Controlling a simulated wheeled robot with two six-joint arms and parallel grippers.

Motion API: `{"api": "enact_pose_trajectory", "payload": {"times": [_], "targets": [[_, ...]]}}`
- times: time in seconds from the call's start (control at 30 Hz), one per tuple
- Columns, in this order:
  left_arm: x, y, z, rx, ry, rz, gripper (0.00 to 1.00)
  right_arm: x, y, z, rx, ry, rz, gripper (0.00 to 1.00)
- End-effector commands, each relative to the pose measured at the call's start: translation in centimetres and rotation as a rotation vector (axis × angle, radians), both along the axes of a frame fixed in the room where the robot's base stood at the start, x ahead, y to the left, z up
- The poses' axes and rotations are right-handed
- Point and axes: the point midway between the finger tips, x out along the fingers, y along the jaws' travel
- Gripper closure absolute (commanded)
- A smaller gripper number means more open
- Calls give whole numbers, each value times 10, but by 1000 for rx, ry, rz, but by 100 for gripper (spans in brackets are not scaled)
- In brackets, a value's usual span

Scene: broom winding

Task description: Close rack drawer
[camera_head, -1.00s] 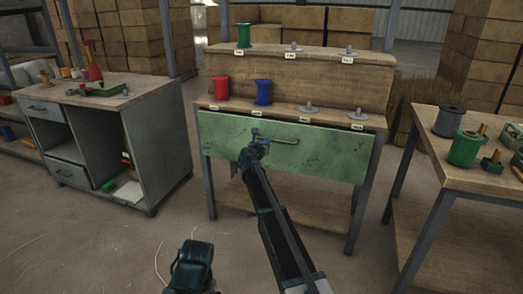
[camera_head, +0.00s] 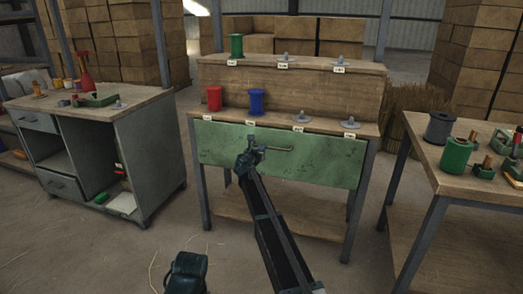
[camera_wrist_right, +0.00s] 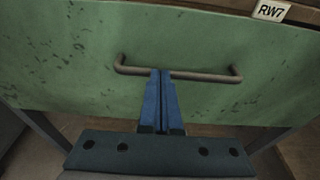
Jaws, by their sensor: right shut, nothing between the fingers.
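The rack drawer (camera_head: 320,165) has a wide, scuffed green front with a bar handle (camera_head: 283,150). Its front sits close under the rack's lower shelf edge, and no drawer interior shows. My right gripper (camera_head: 256,147) is shut and empty at the drawer front, by the left part of the handle. In the right wrist view, its blue fingers (camera_wrist_right: 162,72) are together and their tips overlap the handle bar (camera_wrist_right: 200,76); I cannot tell whether they touch it.
The wooden rack (camera_head: 290,90) holds a green spool (camera_head: 236,46), a red spool (camera_head: 214,98) and a blue spool (camera_head: 256,101). A grey cabinet (camera_head: 150,150) stands left. A table (camera_head: 465,185) with spools stands right.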

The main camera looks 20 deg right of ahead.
Motion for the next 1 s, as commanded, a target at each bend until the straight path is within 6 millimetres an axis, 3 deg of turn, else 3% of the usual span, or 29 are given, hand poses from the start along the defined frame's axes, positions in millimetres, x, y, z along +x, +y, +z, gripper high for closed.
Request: {"api": "enact_pose_trajectory", "payload": {"times": [0.5,0.7,1.0], "targets": [[0,1,23,2,0,4,0,-93,52,21,6,2,-3,100],[0,0,26,1,0,4,0,-111,65,25,6,2,-4,100],[0,0,26,1,0,4,0,-118,68,24,18,0,-9,100]]}}
